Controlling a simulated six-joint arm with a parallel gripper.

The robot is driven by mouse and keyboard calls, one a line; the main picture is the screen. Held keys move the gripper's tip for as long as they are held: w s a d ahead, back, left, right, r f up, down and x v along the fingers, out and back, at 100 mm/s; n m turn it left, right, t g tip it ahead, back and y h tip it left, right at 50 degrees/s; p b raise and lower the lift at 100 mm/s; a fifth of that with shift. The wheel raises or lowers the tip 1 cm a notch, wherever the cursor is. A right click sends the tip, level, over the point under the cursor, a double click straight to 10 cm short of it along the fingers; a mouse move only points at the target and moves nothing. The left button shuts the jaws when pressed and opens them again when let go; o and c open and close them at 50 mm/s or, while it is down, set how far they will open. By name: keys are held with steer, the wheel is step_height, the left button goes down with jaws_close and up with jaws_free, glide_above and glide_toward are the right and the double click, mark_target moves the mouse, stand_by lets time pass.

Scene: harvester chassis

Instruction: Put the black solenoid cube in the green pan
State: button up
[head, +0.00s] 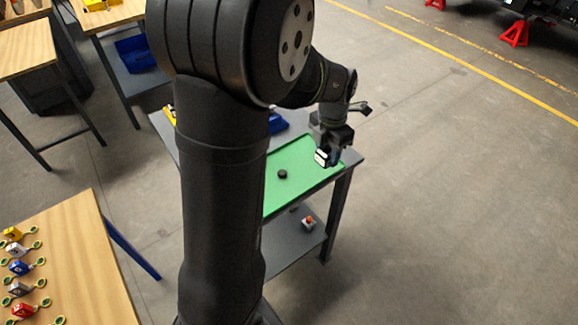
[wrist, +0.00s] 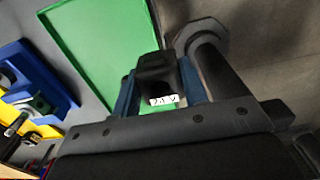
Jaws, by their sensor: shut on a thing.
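My gripper (head: 329,155) is over the right end of the green pan (head: 302,158) in the head view. It is shut on the black solenoid cube (wrist: 157,70), which sits between the blue fingers in the wrist view. The cube has a white label with dark marks on its near face. The label side of the cube also shows in the head view (head: 320,159). The cube appears to be above the pan; the exact gap cannot be told. The pan (wrist: 88,42) has a low rim and lies on a grey table.
A small black round piece (head: 283,174) lies in the pan. Blue bins (head: 277,123) stand behind it, one also at left in the wrist view (wrist: 28,82). A lower shelf (head: 290,243) holds a red-topped item (head: 308,222). Much of the pan is bare.

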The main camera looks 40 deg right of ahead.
glide_above(297, 166)
step_height(297, 166, down, 6)
steer(key=shift+f, duration=2.05)
steer(key=shift+f, duration=0.1)
steer(key=o, duration=1.1)
step_height(297, 166, up, 12)
